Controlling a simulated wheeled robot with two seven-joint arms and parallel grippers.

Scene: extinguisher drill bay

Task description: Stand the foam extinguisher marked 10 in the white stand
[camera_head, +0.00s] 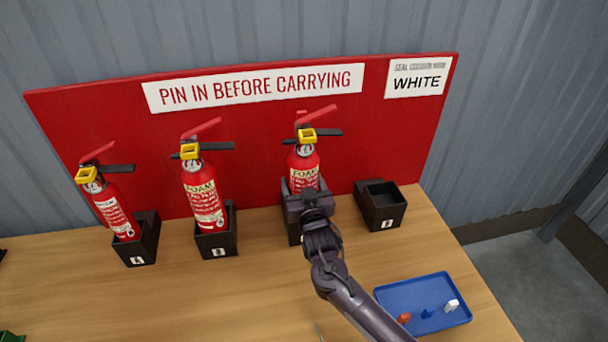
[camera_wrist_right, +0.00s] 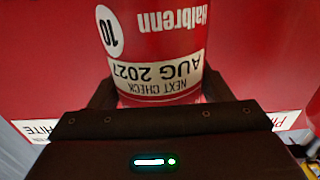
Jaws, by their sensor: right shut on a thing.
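The foam extinguisher marked 10 (camera_head: 303,163) is red with a yellow piece at its neck, upright at a black box stand (camera_head: 294,226). My right gripper (camera_head: 307,196) is shut around its body from the front. In the right wrist view the extinguisher (camera_wrist_right: 165,45) shows a round 10 mark and a label "NEXT CHECK AUG 2027", upside down, between the jaws (camera_wrist_right: 158,95). Its base is hidden, so I cannot tell whether it touches the stand's floor. No white stand is in view. My left gripper is not in view.
Two more red extinguishers (camera_head: 113,208) (camera_head: 203,190) stand in black boxes on the left. An empty black box (camera_head: 381,206) is at the right. A red board (camera_head: 245,130) backs the row. A blue tray (camera_head: 424,303) with small pieces lies front right. Bare wooden tabletop (camera_head: 215,290) is in front.

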